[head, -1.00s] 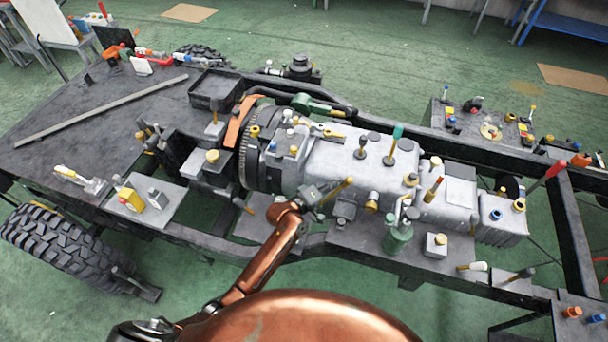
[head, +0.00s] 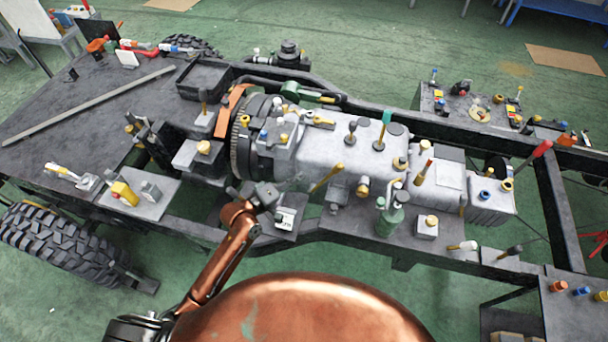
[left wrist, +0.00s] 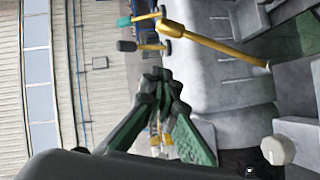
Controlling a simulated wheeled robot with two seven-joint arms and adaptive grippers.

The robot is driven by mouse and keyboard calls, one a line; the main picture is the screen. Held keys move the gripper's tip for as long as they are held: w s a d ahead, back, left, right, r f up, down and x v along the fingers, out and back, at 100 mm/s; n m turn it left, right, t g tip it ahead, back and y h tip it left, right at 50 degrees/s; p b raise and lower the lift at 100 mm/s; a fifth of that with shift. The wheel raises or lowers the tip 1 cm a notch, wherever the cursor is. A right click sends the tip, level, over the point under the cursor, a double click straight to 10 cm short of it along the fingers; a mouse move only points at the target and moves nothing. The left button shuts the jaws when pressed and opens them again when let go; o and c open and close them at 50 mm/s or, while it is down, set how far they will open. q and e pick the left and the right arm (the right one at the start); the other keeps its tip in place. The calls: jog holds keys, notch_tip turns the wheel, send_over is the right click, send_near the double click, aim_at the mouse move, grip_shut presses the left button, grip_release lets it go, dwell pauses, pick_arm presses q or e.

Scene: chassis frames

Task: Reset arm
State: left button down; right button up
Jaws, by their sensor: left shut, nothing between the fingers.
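My left arm (head: 222,255), copper-coloured, reaches in from the bottom left of the head view. Its gripper (head: 268,196) is over the near side of the chassis, left of a yellow-handled lever (head: 326,178) on the grey gearbox (head: 345,150), with a gap between them. In the left wrist view the dark fingers (left wrist: 163,82) come together at the tips, shut and empty. A yellow lever (left wrist: 215,45) shows beyond them at the upper right. My right gripper is not in view.
A small white-faced block (head: 285,218) sits on the plate just below the gripper. A green bottle-shaped part (head: 393,218) and several knobbed levers stand to the right. A black tyre (head: 60,243) is at the left.

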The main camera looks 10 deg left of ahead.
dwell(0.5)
pick_arm(q)
jog(key=s+a+f+m+g+y, duration=0.2)
jog(key=s+a+f+g+y, duration=0.15)
jog(key=s+a, duration=0.65)
jog(key=s+a+f+m+g+y, duration=0.35)
jog(key=s+a+f, duration=0.2)
jog(key=s, duration=0.85)
jog(key=s+a+f+m+g+y, duration=0.2)
jog(key=s+a+f+y, duration=0.2)
jog(key=s+a, duration=0.65)
notch_tip(320, 180, down, 28)
jog(key=s+d+g, duration=0.1)
jog(key=s+d, duration=0.1)
jog(key=d, duration=0.1)
jog(key=s+f+g+h+b, duration=0.1)
jog(key=s+f, duration=1.9)
jog(key=shift+m, duration=0.35)
